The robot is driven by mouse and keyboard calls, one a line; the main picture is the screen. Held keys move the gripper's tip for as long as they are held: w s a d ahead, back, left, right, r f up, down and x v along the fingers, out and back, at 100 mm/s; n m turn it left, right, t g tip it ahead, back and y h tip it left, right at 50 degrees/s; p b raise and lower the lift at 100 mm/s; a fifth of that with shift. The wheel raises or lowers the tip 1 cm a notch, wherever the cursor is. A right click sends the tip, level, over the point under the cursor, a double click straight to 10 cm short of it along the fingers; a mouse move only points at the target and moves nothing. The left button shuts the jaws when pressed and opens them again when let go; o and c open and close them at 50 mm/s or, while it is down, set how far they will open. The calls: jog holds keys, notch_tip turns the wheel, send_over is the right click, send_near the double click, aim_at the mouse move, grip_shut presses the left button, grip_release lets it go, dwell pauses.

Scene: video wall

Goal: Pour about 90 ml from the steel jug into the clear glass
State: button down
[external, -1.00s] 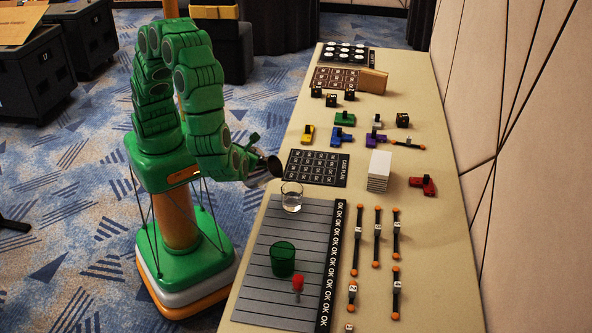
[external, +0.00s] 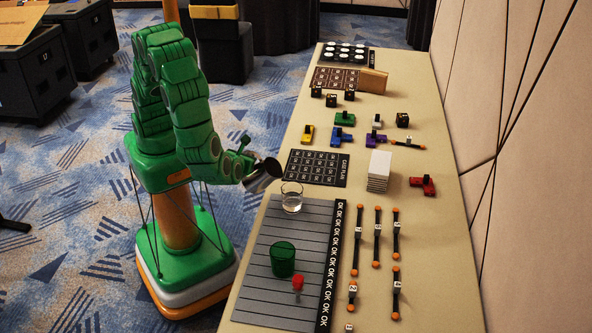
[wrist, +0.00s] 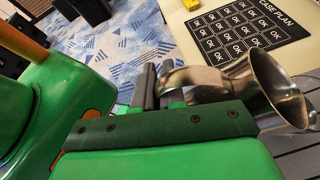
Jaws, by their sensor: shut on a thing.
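The steel jug (external: 262,175) is held by my gripper (external: 243,158) near the table's left edge. The jug is tilted, its mouth facing right toward the clear glass (external: 291,198). In the wrist view the jug (wrist: 262,88) shows its open mouth at the right, and my gripper (wrist: 158,88) is shut on its handle. The clear glass stands upright on the grey slatted mat, just right of and below the jug, apart from it. It holds some clear liquid. No stream shows between them.
A green cup (external: 283,260) and a red-topped item (external: 298,284) stand on the grey mat (external: 262,300). The black Case Plan board (external: 315,168) lies behind the glass. A white stack (external: 379,172) and several orange-ended bars (external: 377,235) are to the right.

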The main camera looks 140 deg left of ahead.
jog(key=s+d+f+n+t+y, duration=0.2)
jog(key=s+d+f+n+t, duration=0.1)
jog(key=f, duration=0.5)
jog(key=shift+s+f+n, duration=0.2)
jog(key=shift+s+n, duration=0.5)
jog(key=shift+n, duration=0.5)
jog(key=shift+s+f, duration=0.1)
jog(key=shift+f+n+t+y, duration=0.3)
jog(key=shift+f, duration=0.1)
